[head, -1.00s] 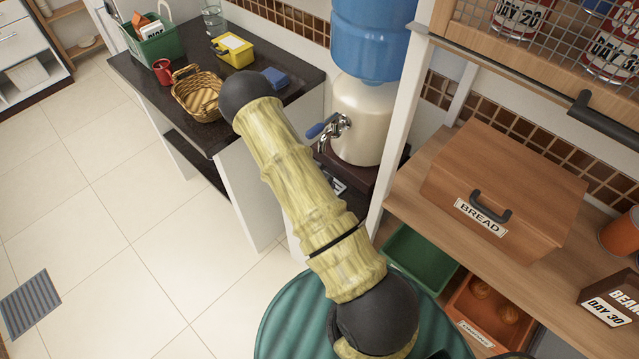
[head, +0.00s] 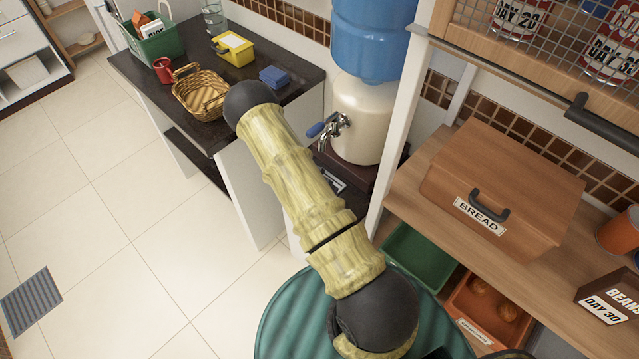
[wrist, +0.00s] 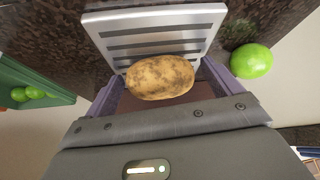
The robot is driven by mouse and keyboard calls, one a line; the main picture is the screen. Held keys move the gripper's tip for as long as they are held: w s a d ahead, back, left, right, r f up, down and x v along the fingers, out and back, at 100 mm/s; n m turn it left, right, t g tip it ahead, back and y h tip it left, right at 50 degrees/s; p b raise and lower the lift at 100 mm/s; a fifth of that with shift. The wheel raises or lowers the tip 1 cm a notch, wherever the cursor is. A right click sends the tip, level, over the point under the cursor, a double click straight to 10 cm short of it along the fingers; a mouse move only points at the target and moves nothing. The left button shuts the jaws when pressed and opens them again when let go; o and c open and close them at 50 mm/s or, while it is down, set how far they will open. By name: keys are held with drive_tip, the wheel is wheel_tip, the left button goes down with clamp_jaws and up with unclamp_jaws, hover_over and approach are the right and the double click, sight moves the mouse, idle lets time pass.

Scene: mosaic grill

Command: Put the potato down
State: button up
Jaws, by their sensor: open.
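The brown, speckled potato (wrist: 160,77) shows in the wrist view, lying across the lower edge of a slotted silvery metal plate (wrist: 155,20). My gripper (wrist: 163,72) is open, with one purple finger on each side of the potato. The fingers look apart from it, though small gaps are hard to judge. What lies under the near side of the potato is partly hidden by my gripper. The head view shows neither the potato nor my gripper, only my arm.
In the wrist view, a green lime (wrist: 251,61) lies right of the plate on a dark speckled counter, and a green bin (wrist: 48,80) with limes is at left. The head view shows a wicker basket (head: 200,95), water dispenser (head: 365,125) and bread box (head: 505,175).

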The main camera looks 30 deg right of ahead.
drive_tip(key=shift+r, duration=0.15)
drive_tip(key=b+v, duration=0.1)
drive_tip(key=v, duration=1.1)
drive_tip(key=s+a+r+n+y, duration=0.1)
drive_tip(key=s+a+r+n, duration=0.2)
drive_tip(key=r, duration=0.4)
drive_tip(key=s+a+r+n+y, duration=0.2)
drive_tip(key=s+a+r+n, duration=0.1)
drive_tip(key=s+r+n, duration=0.2)
drive_tip(key=s+a+r+n+y, duration=0.2)
drive_tip(key=s+a+r+n, duration=0.1)
drive_tip(key=s+r, duration=0.4)
wheel_tip(320, 180, up, 3)
drive_tip(key=shift+s+a+r+n, duration=0.1)
drive_tip(key=shift+s+a+n, duration=0.15)
drive_tip(key=shift+n, duration=0.15)
